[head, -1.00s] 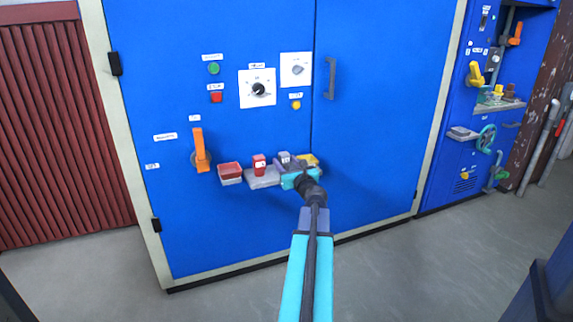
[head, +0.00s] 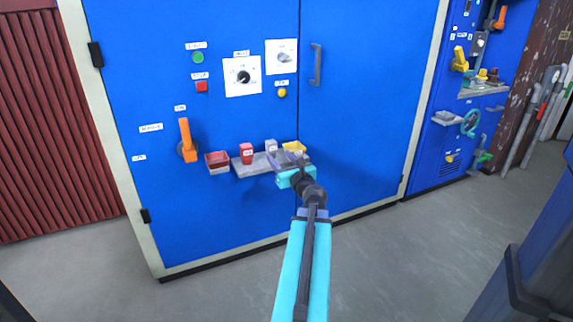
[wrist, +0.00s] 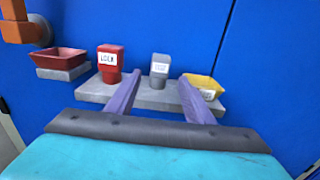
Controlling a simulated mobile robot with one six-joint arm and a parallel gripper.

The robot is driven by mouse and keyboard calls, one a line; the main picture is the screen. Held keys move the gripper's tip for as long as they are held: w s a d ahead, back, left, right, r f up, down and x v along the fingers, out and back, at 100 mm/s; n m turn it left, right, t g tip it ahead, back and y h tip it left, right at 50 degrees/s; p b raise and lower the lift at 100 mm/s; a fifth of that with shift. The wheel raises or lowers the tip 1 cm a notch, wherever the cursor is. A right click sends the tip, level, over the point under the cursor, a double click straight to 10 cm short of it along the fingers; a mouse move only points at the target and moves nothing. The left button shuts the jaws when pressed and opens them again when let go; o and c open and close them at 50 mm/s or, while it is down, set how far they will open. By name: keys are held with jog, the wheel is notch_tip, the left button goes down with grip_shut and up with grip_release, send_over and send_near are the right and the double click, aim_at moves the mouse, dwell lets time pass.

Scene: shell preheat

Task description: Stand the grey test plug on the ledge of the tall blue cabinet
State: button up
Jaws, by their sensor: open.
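The grey test plug (head: 271,146) stands upright on the grey ledge (head: 246,168) of the tall blue cabinet (head: 230,110). In the wrist view the plug (wrist: 159,69) has a white label and stands between a red lock block (wrist: 109,62) and a yellow bin (wrist: 206,84). My gripper (wrist: 159,78) is open. Its two purple fingers point at the ledge, one on each side of the plug in the picture, with space between them and the plug. The gripper (head: 274,161) also shows in front of the ledge in the head view. The fingers hide parts of the ledge.
A red bin (head: 217,159) sits on a small shelf left of the ledge, beside an orange handle (head: 186,140). Knobs and buttons are above. Another blue cabinet with a valve wheel (head: 470,122) stands right. The floor in front is clear.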

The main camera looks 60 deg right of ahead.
jog(key=shift+p+v, duration=1.05)
jog(key=shift+p, duration=0.15)
jog(key=p, duration=0.3)
jog(key=shift+s+a, duration=0.2)
jog(key=p+v, duration=0.1)
jog(key=p, duration=0.6)
jog(key=shift+s+a+r, duration=0.1)
jog(key=shift+s+a, duration=0.05)
jog(key=shift+s, duration=0.1)
jog(key=shift+s+a+p, duration=0.2)
jog(key=shift+s+p, duration=0.05)
jog(key=shift+p, duration=0.6)
